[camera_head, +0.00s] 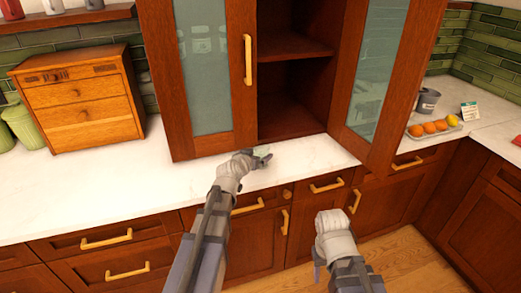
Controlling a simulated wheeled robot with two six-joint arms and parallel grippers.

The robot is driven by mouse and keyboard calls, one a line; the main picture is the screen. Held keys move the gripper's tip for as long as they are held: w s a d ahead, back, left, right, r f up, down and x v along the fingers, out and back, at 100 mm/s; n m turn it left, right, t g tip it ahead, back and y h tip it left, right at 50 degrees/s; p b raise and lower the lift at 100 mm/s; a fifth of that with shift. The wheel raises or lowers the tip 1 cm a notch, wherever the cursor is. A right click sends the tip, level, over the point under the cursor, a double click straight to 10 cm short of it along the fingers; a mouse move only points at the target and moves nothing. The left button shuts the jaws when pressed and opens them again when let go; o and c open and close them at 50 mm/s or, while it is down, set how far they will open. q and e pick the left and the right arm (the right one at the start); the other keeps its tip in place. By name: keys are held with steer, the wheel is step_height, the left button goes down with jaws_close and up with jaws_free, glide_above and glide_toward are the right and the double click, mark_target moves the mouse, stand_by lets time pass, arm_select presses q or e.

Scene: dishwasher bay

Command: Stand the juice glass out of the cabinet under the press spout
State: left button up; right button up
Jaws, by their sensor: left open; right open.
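The wall cabinet (291,100) has its right glass door (379,75) swung open and its left glass door (206,60) shut. The visible part of its shelves looks empty. No press spout can be made out; the open door hides part of the counter.
On the right counter are a tray with several oranges (429,128), a grey pot (427,101) and a small card (470,111). A wooden drawer box (82,103) stands at left. The white counter (110,183) before it is clear. The open door juts out over the counter.

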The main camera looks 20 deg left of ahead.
arm_select(q)
steer(key=p+v, duration=0.2)
steer(key=v, duration=0.5)
